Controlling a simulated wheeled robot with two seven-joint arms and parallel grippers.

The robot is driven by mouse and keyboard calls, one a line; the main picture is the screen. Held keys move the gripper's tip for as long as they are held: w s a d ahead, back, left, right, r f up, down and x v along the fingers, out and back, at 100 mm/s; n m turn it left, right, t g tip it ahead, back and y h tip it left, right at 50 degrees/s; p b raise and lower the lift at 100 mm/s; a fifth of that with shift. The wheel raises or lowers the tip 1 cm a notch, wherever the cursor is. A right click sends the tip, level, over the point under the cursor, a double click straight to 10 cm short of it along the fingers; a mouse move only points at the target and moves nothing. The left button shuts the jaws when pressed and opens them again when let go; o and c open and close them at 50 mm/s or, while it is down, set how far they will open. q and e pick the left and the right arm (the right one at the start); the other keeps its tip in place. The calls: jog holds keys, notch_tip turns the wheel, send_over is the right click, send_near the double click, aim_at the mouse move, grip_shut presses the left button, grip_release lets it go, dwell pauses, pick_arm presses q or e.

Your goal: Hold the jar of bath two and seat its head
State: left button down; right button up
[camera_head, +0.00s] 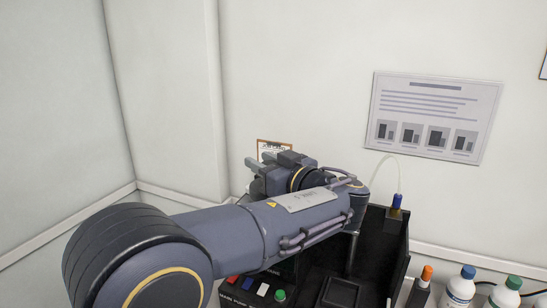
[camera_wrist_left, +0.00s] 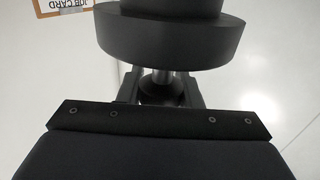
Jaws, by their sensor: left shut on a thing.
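My left gripper (camera_head: 262,162) is above the black bench unit, in front of the wall, with its arm reaching in from the left. In the left wrist view my left gripper (camera_wrist_left: 163,95) is shut on a dark piece with a wide round flange (camera_wrist_left: 170,38). I cannot tell for sure which part this piece is. In the head view my own arm and wrist hide most of it. No jar of bath two can be made out, as my arm covers much of the unit. My right gripper is not in view.
The black bench unit (camera_head: 370,240) has a raised wall and a blue-capped probe (camera_head: 396,203) with a thin clear tube. Red, blue, white and green caps or blocks (camera_head: 262,290) sit at its front left. Bottles (camera_head: 460,288) stand at the right. A job card (camera_head: 266,147) is behind the gripper.

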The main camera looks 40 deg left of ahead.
aim_at(256, 188)
pick_arm(q)
jog(key=s, duration=0.1)
jog(key=s+d+p, duration=0.1)
jog(key=s, duration=0.1)
jog(key=shift+s+r, duration=0.1)
jog(key=shift+r, duration=0.1)
jog(key=s+p, duration=0.1)
jog(key=s+d+p, duration=0.1)
jog(key=s+p, duration=0.2)
jog(key=p, duration=0.1)
jog(key=shift+s+d+f, duration=0.15)
jog(key=shift+s+d, duration=0.05)
jog(key=shift+d, duration=0.05)
